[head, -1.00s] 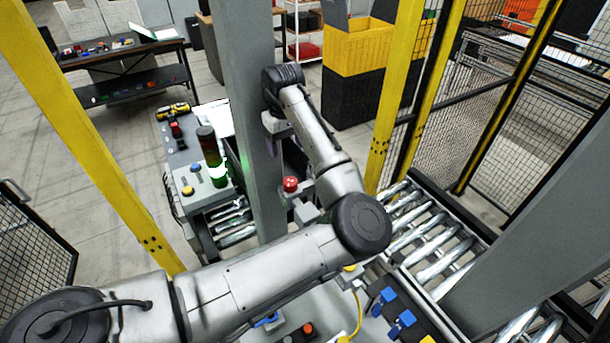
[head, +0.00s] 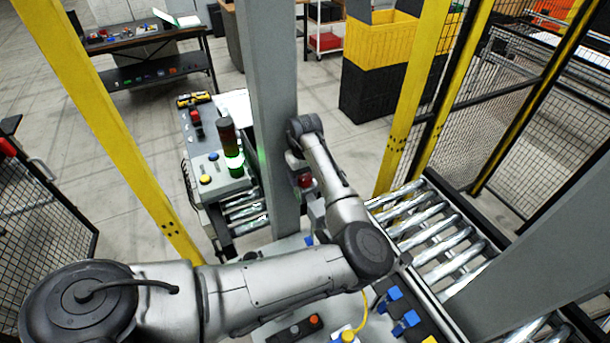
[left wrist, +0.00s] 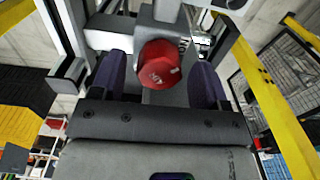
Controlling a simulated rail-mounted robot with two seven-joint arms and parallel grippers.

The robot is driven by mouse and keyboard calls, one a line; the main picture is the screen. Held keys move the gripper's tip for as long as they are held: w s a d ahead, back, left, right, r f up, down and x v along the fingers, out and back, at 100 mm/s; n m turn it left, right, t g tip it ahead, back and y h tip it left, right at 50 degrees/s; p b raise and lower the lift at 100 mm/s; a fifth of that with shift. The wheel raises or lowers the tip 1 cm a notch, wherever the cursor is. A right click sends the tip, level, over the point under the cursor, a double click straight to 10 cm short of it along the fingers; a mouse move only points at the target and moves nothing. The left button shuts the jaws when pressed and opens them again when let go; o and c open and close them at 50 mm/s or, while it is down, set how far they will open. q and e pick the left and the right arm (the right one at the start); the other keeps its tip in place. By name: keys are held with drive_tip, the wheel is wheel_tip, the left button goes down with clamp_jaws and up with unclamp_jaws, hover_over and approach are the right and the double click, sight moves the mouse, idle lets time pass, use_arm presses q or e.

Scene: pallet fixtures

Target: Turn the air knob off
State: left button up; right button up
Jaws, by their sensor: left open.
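The air knob looks to be the red knob (head: 305,181) on a grey fitting by the grey post in the head view. In the left wrist view the red knob (left wrist: 158,64) is large and near, between two purple fingers. My left gripper (left wrist: 160,74) is open, with a finger on each side of the knob and gaps showing beside it. In the head view my left gripper (head: 296,162) is right above the knob, its fingers mostly hidden. Whether the fingers touch the knob cannot be told. My right gripper is not in view.
The grey post (head: 275,130) stands close beside my left gripper. A roller conveyor (head: 430,230) lies to the right, with blue clamps (head: 405,322) in front. A signal tower (head: 231,150) stands on a control box at the left. Yellow posts (head: 120,150) and mesh fencing surround the area.

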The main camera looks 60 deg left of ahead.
use_arm(q)
drive_tip(key=shift+f, duration=0.4)
drive_tip(key=shift+c, duration=0.4)
